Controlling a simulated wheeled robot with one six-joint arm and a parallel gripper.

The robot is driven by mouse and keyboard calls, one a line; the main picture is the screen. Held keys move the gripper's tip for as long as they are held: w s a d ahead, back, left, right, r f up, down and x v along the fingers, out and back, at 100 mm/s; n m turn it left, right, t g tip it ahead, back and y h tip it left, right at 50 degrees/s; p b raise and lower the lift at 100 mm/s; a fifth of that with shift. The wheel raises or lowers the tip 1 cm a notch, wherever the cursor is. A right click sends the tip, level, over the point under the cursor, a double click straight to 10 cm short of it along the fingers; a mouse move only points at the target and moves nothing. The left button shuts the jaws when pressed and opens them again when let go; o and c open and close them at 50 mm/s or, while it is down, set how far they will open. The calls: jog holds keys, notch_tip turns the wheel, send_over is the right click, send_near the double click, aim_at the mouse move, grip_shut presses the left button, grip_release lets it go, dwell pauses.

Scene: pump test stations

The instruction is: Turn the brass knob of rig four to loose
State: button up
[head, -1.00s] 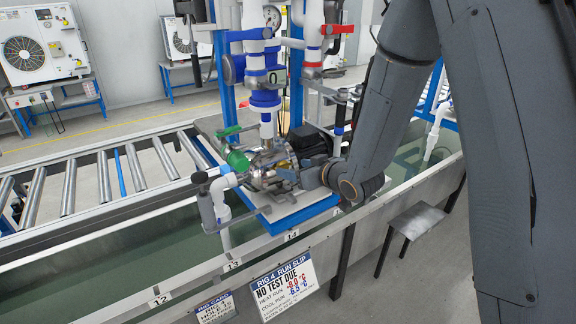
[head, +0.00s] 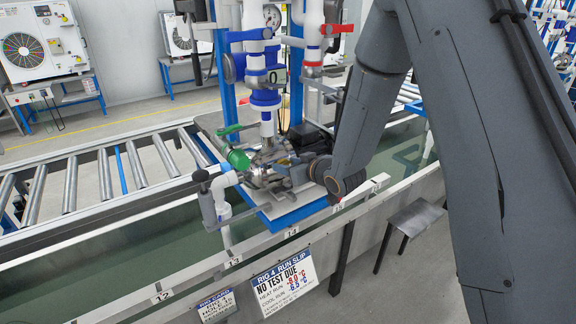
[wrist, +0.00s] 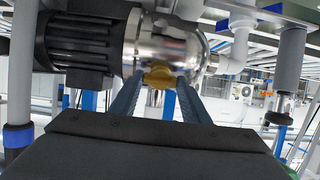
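The brass knob (wrist: 159,76) sits low on the round silver pump body (wrist: 172,50) in the wrist view. My gripper (wrist: 160,84) points at it with its two fingers apart, one tip at each side of the knob. I cannot tell whether the tips touch it. In the head view my gripper (head: 284,184) is low at the front of the pump (head: 260,172), and the knob cannot be made out there. The slip reading "Rig 4" (head: 284,280) hangs on the trough in front of this pump.
A black finned motor (wrist: 76,45) is left of the pump in the wrist view. A pipe with a green-handled valve (head: 238,158) and white pipes with a blue valve (head: 264,98) stand close by. The water trough (head: 110,262) runs below, and a small stool (head: 414,218) stands in front.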

jog(key=shift+n+b, duration=0.3)
jog(key=shift+n, duration=0.1)
jog(key=n+b, duration=0.2)
jog(key=n, duration=0.2)
jog(key=shift+w+y, duration=0.15)
jog(key=shift+y, duration=0.15)
jog(key=n+g+b, duration=0.1)
jog(key=n+b, duration=0.1)
jog(key=n, duration=0.3)
jog(key=shift+b, duration=0.35)
jog(key=n+b, duration=0.2)
jog(key=n, duration=0.2)
jog(key=shift+n+g, duration=0.3)
jog(key=shift+g, duration=0.1)
jog(key=n+b, duration=0.2)
jog(key=n, duration=0.2)
jog(key=shift+r+g+b, duration=0.1)
jog(key=shift+g+b, duration=0.2)
jog(key=shift+n, duration=0.3)
jog(key=o, duration=1)
jog(key=shift+o, duration=0.2)
